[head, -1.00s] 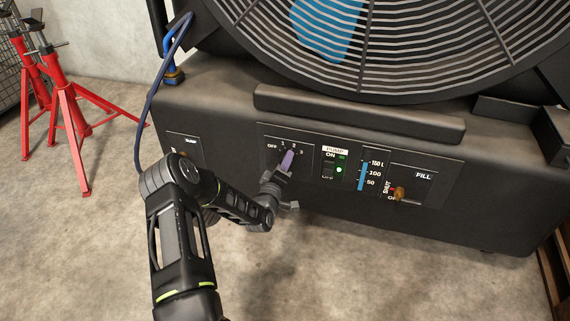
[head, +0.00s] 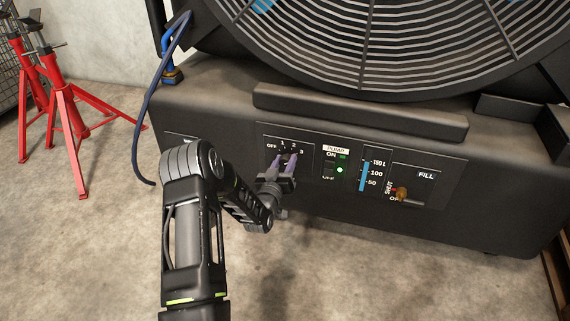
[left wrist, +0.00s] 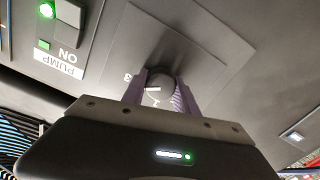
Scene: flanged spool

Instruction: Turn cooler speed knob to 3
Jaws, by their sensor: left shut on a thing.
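The cooler speed knob (left wrist: 160,84) is a dark round knob between the two purple fingers of my left gripper in the left wrist view. My left gripper (head: 277,163) is shut on it, with one finger on each side. The speed panel (head: 305,151) is marked OFF, 1, 2 and 3 in the head view. In the left wrist view a white mark shows on the knob, but the fingers and gripper body hide part of it. I cannot tell which number it points to. My right gripper is not in view.
To the right of the speed panel are the pump switch (head: 329,169) with a lit green lamp, a blue level gauge (head: 363,177) and the FILL valve (head: 402,194). The fan grille (head: 400,45) is above. Red stands (head: 65,105) are at the far left.

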